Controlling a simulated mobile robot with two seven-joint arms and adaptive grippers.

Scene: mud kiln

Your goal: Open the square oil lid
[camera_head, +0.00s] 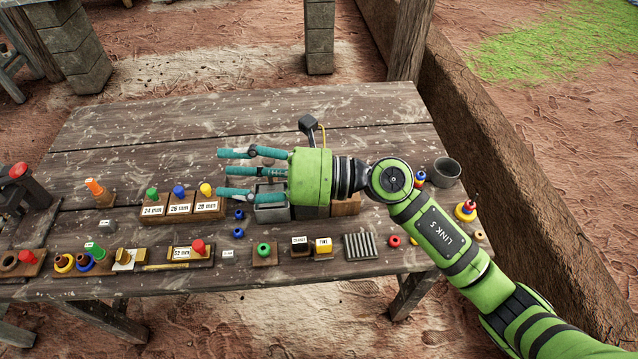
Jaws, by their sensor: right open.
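My right gripper (222,172) is open and empty above the middle of the wooden table, its teal fingers pointing left. My green right arm comes in from the lower right. No lid can be clearly told as the square oil lid. Below the gripper stands a grey metal bin (272,214), partly hidden by the fingers and palm. Two small dark boxes with labelled tops, one white (299,245) and one yellow (322,247), stand near the front edge; their labels are too small to read surely. My left gripper is not in view.
The wooden table (150,130) is clear at the back. A block with three coloured knobs (180,209) stands left of the bin. A ridged grey plate (360,246) lies at the front. A dark grey cup (446,171) stands at the right, beyond my arm.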

